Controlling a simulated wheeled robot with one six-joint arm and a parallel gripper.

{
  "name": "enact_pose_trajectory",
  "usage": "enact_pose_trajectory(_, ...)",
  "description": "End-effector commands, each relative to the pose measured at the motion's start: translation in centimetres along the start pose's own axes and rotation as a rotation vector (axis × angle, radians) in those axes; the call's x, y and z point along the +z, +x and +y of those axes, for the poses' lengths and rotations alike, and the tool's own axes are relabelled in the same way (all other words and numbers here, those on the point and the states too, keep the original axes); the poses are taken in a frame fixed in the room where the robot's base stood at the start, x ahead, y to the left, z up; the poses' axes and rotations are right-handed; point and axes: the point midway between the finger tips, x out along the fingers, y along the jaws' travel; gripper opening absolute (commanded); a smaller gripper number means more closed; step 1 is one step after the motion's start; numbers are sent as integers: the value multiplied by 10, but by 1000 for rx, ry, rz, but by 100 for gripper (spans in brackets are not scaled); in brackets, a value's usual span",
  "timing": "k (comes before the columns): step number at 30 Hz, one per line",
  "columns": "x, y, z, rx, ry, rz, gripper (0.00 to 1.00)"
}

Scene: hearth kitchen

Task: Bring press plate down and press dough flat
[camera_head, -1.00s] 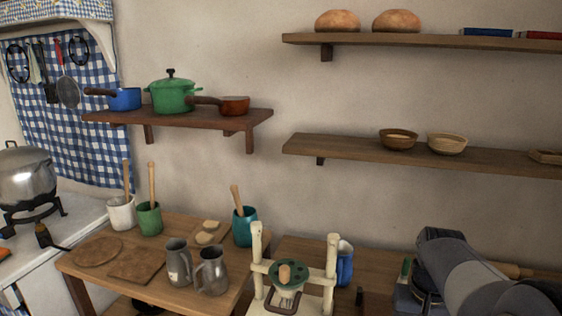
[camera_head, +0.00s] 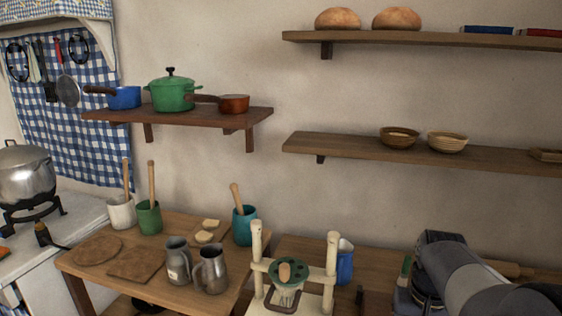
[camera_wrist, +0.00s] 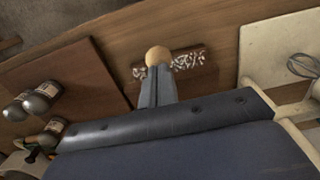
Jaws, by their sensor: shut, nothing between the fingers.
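The press (camera_head: 331,270) is a cream wooden frame with two upright posts, at the bottom middle of the head view. A green round plate with holes (camera_head: 301,271) and a wooden knob (camera_head: 284,271) sits between the posts. A pale, narrowing shape shows under the plate; I cannot tell whether it is dough. In the wrist view my gripper (camera_wrist: 156,78) is shut and empty, with a round wooden end (camera_wrist: 158,55) just beyond its tips. A cream board (camera_wrist: 270,45) with a wire loop (camera_wrist: 303,65) lies to its right. My fingertips are not clear in the head view.
Two metal mugs (camera_head: 210,271), a teal crock (camera_head: 245,228) and flat boards (camera_head: 135,263) stand on the table left of the press. A blue jug (camera_head: 344,263) stands just right of it. A wooden shelf (camera_head: 430,154) crosses the wall above.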

Motion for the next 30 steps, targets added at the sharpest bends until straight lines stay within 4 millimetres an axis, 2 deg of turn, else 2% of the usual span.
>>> enact_pose_trajectory(9, 4, 7, 0, 0, 0, -2, 0)
enact_pose_trajectory(30, 5, 10, 0, 0, 0, -1, 0)
